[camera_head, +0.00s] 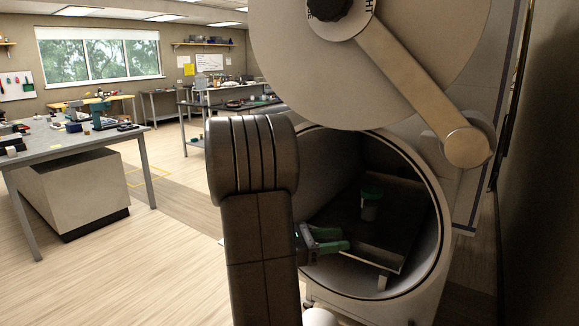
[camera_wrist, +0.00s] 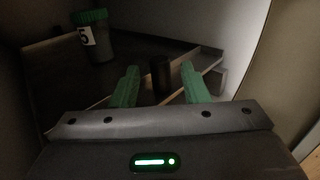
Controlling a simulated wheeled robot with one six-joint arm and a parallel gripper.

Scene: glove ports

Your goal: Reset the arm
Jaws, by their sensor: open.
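My gripper (camera_head: 346,243) has green fingers and is at the mouth of a round port, partly hidden in the head view by my own arm. In the wrist view its two fingers (camera_wrist: 160,90) are spread apart. A small dark cylinder (camera_wrist: 161,74) stands beyond the gap between them; I cannot tell whether it touches either finger. A clear jar with a green lid (camera_head: 370,204) stands upright on the tray deeper inside the port. The jar also shows in the wrist view (camera_wrist: 100,40), with a label reading 5, left of the fingers.
A tray (camera_head: 375,252) lies inside. A workbench (camera_head: 75,143) stands far left, with open floor (camera_head: 150,270) before it.

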